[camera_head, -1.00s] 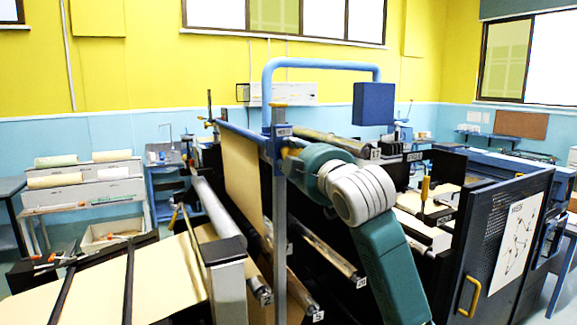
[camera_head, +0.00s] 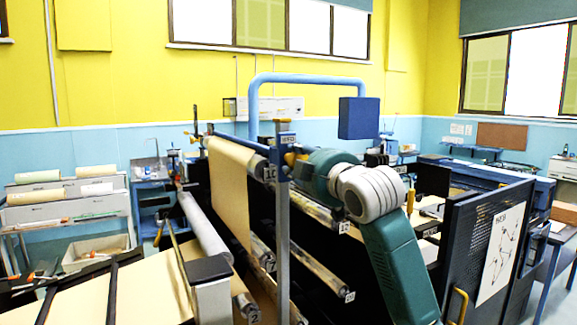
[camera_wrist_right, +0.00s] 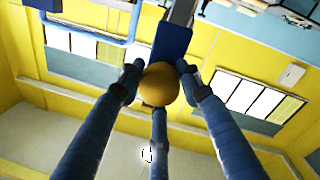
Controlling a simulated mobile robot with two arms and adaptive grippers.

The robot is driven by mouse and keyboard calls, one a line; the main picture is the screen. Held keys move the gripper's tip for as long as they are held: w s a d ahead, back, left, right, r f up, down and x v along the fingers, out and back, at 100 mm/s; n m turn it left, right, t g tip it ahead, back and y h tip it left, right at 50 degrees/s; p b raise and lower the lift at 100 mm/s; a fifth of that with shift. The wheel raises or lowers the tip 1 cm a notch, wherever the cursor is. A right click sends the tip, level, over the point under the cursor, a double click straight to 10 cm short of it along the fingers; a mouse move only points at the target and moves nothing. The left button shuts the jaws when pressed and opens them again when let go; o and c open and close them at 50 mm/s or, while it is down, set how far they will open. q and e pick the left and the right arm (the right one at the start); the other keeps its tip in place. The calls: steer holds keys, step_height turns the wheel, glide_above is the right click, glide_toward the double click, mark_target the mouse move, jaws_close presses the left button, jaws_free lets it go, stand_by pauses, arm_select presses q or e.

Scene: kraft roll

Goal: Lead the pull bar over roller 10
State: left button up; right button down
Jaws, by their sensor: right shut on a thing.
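The cream paper web (camera_head: 228,195) rises and bends over the top of roller 10, whose numbered end (camera_head: 269,173) shows in the head view. The blue pull bar (camera_head: 240,143) runs level just behind and slightly above that bend. My right gripper (camera_head: 294,160) is at the bar's near end, beside the post, its fingers partly hidden. In the right wrist view the fingers (camera_wrist_right: 160,78) close around an orange knob (camera_wrist_right: 159,85), with blue behind it. My left gripper is not in view.
A grey post (camera_head: 282,240) stands in front of the web, close to my right gripper. A blue overhead tube (camera_head: 310,77) carries a blue box (camera_head: 358,117). Roller 12 (camera_head: 312,206) lies below my right arm. A black mesh door (camera_head: 485,245) stands open at right.

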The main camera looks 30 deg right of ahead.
steer(key=shift+d+r, duration=0.15)
steer(key=shift+d, duration=0.25)
steer(key=shift+d+f, duration=0.2)
steer(key=shift+f, duration=0.15)
steer(key=d+f+b, duration=0.3)
steer(key=d+f, duration=0.1)
steer(key=d, duration=0.1)
steer(key=shift+w+f, duration=0.1)
